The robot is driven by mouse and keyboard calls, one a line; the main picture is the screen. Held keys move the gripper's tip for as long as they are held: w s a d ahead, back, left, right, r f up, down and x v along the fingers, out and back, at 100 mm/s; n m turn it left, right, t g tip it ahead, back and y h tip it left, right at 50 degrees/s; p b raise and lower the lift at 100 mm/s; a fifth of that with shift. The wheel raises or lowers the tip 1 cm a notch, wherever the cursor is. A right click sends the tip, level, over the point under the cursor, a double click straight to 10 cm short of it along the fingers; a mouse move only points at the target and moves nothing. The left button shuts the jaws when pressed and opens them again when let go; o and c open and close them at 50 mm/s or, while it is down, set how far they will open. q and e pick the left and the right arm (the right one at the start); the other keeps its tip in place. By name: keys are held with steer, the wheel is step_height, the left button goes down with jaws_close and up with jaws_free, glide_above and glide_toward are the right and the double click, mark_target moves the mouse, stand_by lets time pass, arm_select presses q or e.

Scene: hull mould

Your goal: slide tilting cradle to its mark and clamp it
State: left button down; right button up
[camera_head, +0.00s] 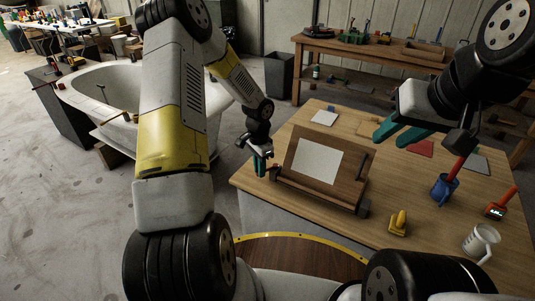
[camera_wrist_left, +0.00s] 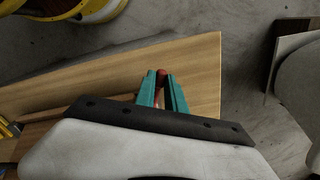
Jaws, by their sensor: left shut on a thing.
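The tilting cradle, a brown wooden board (camera_head: 353,172) with a white sheet (camera_head: 318,160) on its face, stands tilted on the workbench (camera_head: 300,215) near its left edge. My left gripper (camera_head: 260,168) is at the cradle's left side, low by the bench edge. In the left wrist view its teal fingers (camera_wrist_left: 161,80) are shut on a small red part (camera_wrist_left: 161,72), mostly hidden between them. I cannot tell whether that part belongs to the cradle's clamp. My right gripper (camera_head: 388,139) is open and empty above the bench, right of the cradle. The mark is not discernible.
A white hull-shaped mould (camera_head: 115,85) stands at left. Bare wood lies in front of the cradle.

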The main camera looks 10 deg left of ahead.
arm_select(q)
steer(key=shift+w+a, duration=0.1)
steer(key=shift+a, duration=0.05)
stand_by(0.6)
steer(key=m, duration=0.1)
steer(key=w+a+m, duration=0.1)
steer(key=shift+w+m, duration=0.1)
steer(key=shift+m, duration=0.3)
steer(key=w+m, duration=0.2)
steer(key=m, duration=0.1)
steer(key=shift+a+m, duration=0.3)
steer(key=w+m, duration=0.2)
steer(key=m, duration=0.1)
steer(key=shift+a, duration=0.1)
steer(key=shift+w+m, duration=0.75)
steer(key=shift+m, duration=0.55)
steer(key=c, duration=1.4)
jaws_free()
steer(key=shift+d, duration=0.2)
